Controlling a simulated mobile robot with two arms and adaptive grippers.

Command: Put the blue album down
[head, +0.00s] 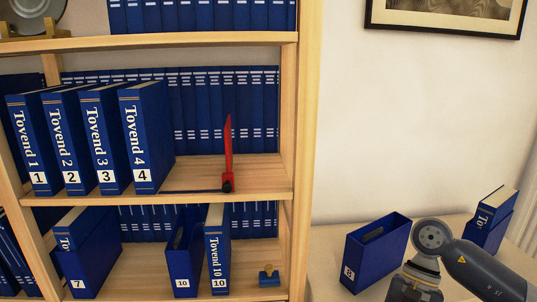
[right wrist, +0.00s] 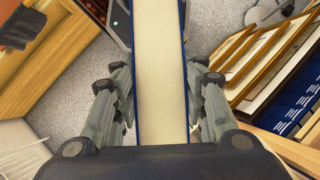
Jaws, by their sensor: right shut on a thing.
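In the right wrist view a blue album (right wrist: 160,75) shows its cream page edges between thin blue covers. It stands between the two fingers of my right gripper (right wrist: 161,110), which is shut on it. In the head view my right gripper (head: 413,288) is low at the right, in front of an open blue slipcase numbered 8 (head: 372,262). The held album cannot be made out there; it is hidden or below the frame. My left gripper is not in view.
Albums Tovend 1 to 4 (head: 142,140) stand beside a red bookend (head: 228,150). The lower shelf holds slipcase 7 (head: 95,260), an open slipcase 10 (head: 182,262), Tovend 10 (head: 217,255) and a stamp (head: 268,277). Another album (head: 490,212) sits far right.

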